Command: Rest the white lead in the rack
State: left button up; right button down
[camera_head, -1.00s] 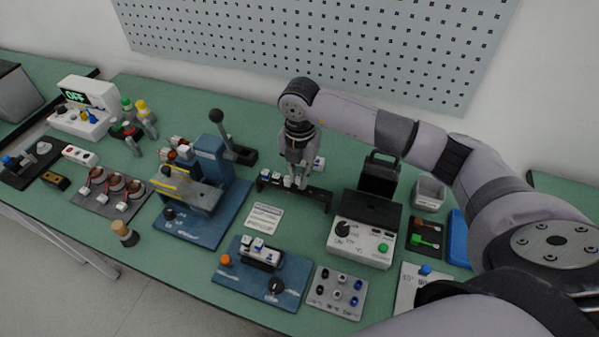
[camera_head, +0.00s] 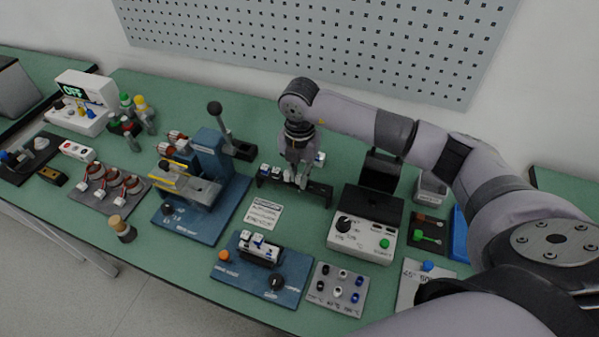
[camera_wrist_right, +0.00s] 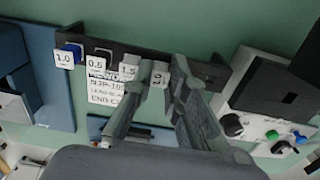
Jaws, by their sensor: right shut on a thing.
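The rack (camera_head: 318,195) is a long black bar on the green bench, and it also shows in the wrist view (camera_wrist_right: 217,76). Several small white number-tagged pieces sit along its left part, among them one tagged 1.0 with a blue part (camera_wrist_right: 64,57) and one tagged 0.5 (camera_wrist_right: 93,59). My right gripper (camera_head: 303,183) points down at the rack's middle. In the wrist view, its fingers (camera_wrist_right: 165,74) are shut on a white tagged piece (camera_wrist_right: 160,79), seemingly the white lead, at the rack's line. The fingers hide most of it, so I cannot tell whether it touches the rack.
A printed card (camera_head: 264,213) lies in front of the rack. A blue press (camera_head: 205,190) stands left of it, and a white meter box with a black top (camera_head: 362,238) stands close on the right. A blue fixture (camera_head: 285,283) is nearer the front.

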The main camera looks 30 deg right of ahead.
jog(key=c, duration=1.5)
grip_release()
jog(key=shift+s, duration=0.1)
notch_tip(320, 180, up, 12)
jog(key=shift+r, duration=0.1)
